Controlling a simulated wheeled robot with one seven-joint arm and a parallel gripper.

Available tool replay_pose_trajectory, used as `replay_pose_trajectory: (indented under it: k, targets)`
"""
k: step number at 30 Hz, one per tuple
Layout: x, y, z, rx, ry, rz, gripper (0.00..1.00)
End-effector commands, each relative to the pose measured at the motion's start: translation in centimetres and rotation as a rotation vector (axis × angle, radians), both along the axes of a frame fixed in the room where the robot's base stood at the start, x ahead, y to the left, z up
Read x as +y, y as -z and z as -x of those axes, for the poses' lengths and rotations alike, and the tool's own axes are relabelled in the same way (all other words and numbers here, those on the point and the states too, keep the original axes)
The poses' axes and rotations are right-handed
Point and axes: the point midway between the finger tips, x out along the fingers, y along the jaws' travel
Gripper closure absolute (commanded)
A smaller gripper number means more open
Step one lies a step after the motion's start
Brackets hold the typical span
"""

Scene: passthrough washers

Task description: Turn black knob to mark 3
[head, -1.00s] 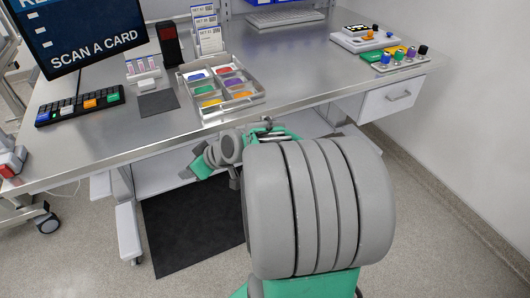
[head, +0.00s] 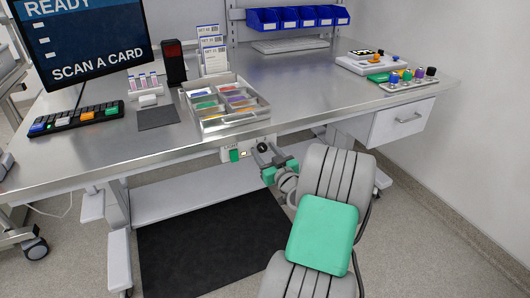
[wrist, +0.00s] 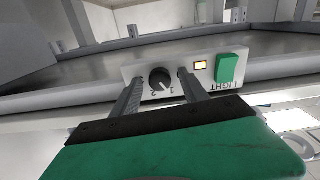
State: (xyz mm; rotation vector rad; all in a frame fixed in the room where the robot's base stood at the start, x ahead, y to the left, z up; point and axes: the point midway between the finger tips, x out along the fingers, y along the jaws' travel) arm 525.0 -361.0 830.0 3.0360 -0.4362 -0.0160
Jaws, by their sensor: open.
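The black knob (wrist: 160,78) sits on a pale panel (wrist: 128,74) under the table's front edge. Printed marks 1 and 2 show below the knob in the wrist view; a partly hidden mark at its left seems to be 3. A light pointer line on the knob seems to face lower right, toward 1. My gripper (wrist: 161,77) is open, one finger on each side of the knob; I cannot tell whether they touch it. In the head view the knob (head: 263,147) shows small and dark at my gripper (head: 265,157).
A green switch (wrist: 227,68) labelled LIGHT and a lit yellow lamp (wrist: 200,65) are right of the knob in the wrist view. Above, the steel table (head: 330,85) carries a sorting tray (head: 236,123) near its front edge. A drawer unit (head: 400,118) hangs at the right.

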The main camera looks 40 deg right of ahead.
Motion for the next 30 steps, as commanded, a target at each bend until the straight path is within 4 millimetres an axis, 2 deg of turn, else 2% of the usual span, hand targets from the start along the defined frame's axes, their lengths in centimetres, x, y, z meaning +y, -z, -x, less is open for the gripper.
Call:
replay_pose_trajectory:
  k: [6, 24, 30]
  targets:
    - [-0.04, 0.02, -0.01, 0.0, 0.001, 0.0, 0.5]
    - [-0.01, 0.02, 0.01, 0.001, 0.0, 0.0, 0.99]
    - [-0.01, 0.03, 0.01, 0.001, 0.0, 0.0, 1.0]
